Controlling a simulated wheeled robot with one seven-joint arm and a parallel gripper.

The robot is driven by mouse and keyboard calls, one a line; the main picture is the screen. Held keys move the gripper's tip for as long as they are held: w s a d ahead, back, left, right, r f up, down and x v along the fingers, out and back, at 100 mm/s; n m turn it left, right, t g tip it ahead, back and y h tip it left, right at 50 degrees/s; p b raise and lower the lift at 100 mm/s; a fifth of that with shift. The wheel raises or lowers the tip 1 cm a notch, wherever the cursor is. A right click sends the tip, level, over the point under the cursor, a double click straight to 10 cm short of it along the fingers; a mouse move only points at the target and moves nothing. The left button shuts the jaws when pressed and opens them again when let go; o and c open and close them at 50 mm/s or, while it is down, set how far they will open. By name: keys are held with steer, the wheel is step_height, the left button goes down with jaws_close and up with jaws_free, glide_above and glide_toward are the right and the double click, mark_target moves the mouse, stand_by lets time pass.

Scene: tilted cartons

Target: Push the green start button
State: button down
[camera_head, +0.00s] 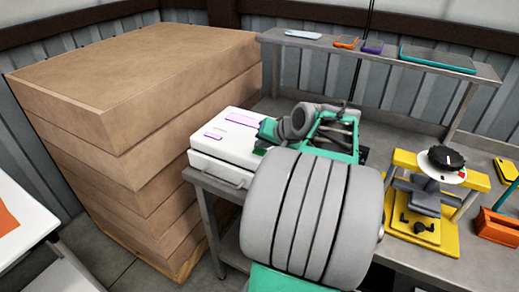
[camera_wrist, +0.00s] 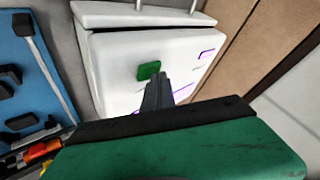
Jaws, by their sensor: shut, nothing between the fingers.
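The green start button (camera_wrist: 148,70) is a small green block on the white top of a machine in the wrist view. The white machine (camera_head: 222,153) stands at the left end of the grey bench in the head view; its top also shows in the wrist view (camera_wrist: 118,65). My gripper (camera_wrist: 158,78) is shut and empty, its dark fingertips just beside the button's lower right. I cannot tell whether they touch it. In the head view my arm covers the machine's right side, and I cannot make out the button there.
Stacked brown cartons (camera_head: 130,105) stand left of the machine. A grey shelf (camera_head: 385,58) behind holds several flat devices. A yellow press-like fixture (camera_head: 415,226) stands on the bench at right. A blue panel (camera_wrist: 28,75) with black parts is at the wrist view's left.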

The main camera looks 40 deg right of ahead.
mark_target(261, 152)
steer(key=shift+r+p, duration=0.5)
steer(key=shift+r, duration=0.25)
step_height(261, 152, up, 5)
steer(key=p, duration=0.4)
steer(key=shift+r, duration=0.1)
